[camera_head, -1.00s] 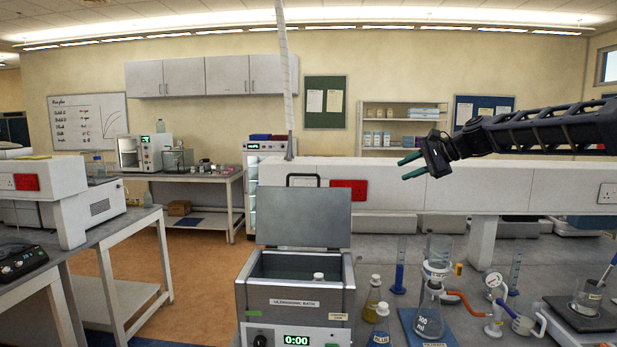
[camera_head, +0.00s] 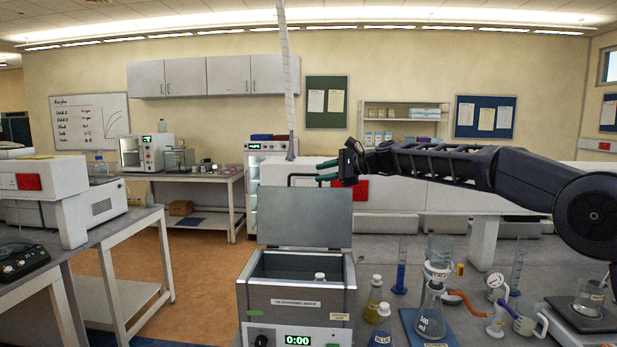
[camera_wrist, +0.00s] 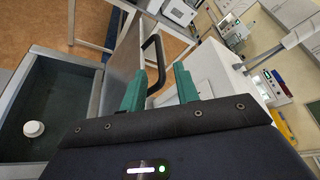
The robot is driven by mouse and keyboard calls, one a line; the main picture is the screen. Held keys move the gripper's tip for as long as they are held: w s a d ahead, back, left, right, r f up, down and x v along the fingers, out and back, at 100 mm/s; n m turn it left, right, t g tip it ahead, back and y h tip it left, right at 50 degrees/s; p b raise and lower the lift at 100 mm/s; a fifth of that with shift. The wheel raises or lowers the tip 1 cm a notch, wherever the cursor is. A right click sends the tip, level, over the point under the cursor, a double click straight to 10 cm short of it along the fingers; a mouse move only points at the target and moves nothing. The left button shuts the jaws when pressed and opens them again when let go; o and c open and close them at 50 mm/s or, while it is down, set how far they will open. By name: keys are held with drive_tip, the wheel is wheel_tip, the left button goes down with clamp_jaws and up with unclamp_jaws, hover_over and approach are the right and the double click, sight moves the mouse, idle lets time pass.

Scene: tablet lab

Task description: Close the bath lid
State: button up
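The ultrasonic bath (camera_head: 297,300) is a grey box on the bench with a display reading 0:00. Its lid (camera_head: 304,217) stands up, open, at the back of the bath. A dark handle (camera_head: 303,178) sticks up from the lid's top edge. My gripper (camera_head: 326,171) is at the right end of the handle, with green fingertips pointing left. In the wrist view the handle (camera_wrist: 154,62) shows just beyond and between the two green fingers (camera_wrist: 158,90), which are spread apart. Whether they touch it I cannot tell. A white-capped bottle (camera_wrist: 34,129) stands in the bath.
Yellow (camera_head: 373,299) and blue-labelled (camera_head: 381,325) bottles stand right of the bath. A flask (camera_head: 431,312), a blue cylinder (camera_head: 401,266) and glassware are farther right. A white bench divider (camera_head: 430,192) runs behind. A pale upright post (camera_head: 287,80) rises behind the lid.

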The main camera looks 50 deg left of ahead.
sight(308, 175)
drive_tip(key=shift+x, duration=2.8)
clamp_jaws()
